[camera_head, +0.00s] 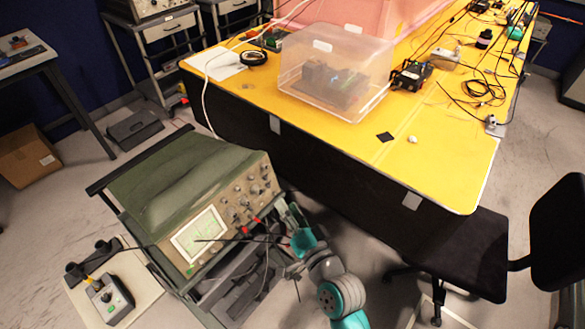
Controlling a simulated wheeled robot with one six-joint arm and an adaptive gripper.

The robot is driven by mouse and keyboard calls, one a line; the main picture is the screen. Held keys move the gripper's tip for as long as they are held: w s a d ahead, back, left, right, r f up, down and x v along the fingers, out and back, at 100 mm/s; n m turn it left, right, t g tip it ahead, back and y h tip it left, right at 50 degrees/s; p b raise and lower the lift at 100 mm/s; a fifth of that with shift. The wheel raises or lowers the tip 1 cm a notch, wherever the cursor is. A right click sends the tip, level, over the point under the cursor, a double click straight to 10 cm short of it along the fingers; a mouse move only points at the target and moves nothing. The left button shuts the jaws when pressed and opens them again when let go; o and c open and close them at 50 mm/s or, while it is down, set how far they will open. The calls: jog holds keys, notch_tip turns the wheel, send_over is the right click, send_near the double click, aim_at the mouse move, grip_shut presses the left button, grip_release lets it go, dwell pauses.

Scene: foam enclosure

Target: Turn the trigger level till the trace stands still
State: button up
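A green oscilloscope (200,195) with a beige front panel stands on a cart at the lower left. Its lit screen (200,236) shows a pale green display, but the trace is too small to read. Several knobs (252,190) sit on the panel right of the screen; I cannot tell which is the trigger level. Red plugs (246,230) are at the panel's lower edge. My grey and teal arm (342,296) reaches up from the bottom to the right of the panel. My gripper (289,214) appears as a dark shape beside the panel's right end; its fingers are unclear.
A yellow table (455,165) stands behind the oscilloscope, with a clear plastic box (335,75) and cables on it. A black chair (460,250) is at right. A small control box (110,299) sits at lower left. Thin dark leads cross the panel's front.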

aim_at(266, 168)
jog(key=x, duration=0.4)
jog(key=r+x, duration=0.1)
jog(key=x, duration=0.7)
jog(key=shift+w+d+r, duration=0.1)
jog(key=shift+w+r, duration=0.05)
jog(key=shift+w, duration=0.05)
grip_shut()
